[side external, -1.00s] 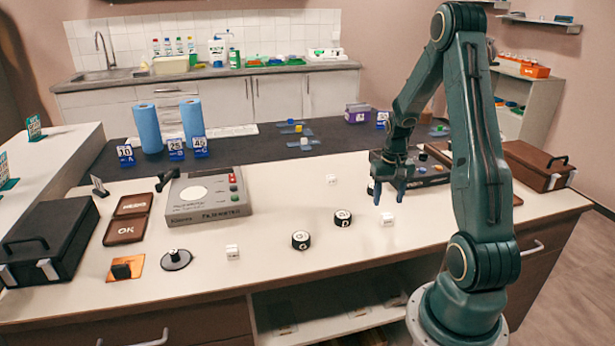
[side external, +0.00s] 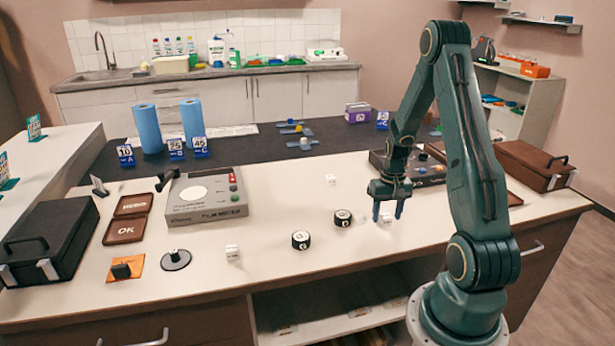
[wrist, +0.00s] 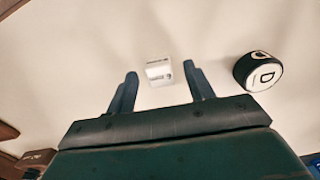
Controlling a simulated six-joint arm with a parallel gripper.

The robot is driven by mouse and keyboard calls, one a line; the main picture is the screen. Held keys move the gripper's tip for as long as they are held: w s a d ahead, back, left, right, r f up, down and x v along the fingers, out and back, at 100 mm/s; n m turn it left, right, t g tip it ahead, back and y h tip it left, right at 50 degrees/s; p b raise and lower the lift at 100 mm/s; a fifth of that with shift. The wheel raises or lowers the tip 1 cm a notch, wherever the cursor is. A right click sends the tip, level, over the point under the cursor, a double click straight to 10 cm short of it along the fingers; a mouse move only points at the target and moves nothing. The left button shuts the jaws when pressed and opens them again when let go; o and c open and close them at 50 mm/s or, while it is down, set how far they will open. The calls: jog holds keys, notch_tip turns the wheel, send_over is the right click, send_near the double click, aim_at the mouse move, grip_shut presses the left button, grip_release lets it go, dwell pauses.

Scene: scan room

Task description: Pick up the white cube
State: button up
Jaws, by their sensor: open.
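My gripper (side external: 388,210) is open above the counter, its fingers pointing down. One white cube (side external: 386,218) is just behind and between the fingertips in the side view, partly hidden by a finger. In the wrist view this cube (wrist: 159,71) shows dark marks and lies ahead of the gap between the open fingers (wrist: 158,88), not gripped. Two other white cubes stand on the counter: one (side external: 331,180) farther back and one (side external: 233,253) toward the front left.
A black puck marked D (side external: 343,217) stands close left of the gripper; it also shows in the wrist view (wrist: 260,71). Another black puck (side external: 301,240) is nearby. A grey scale (side external: 207,197) stands at left, and a dark device (side external: 428,172) is behind the gripper.

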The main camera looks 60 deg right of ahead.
aim_at(387, 216)
dwell(0.4)
jog(key=c, duration=1)
jog(key=shift+r, duration=0.1)
jog(key=shift+c, duration=0.2)
notch_tip(387, 216, up, 20)
dwell(0.5)
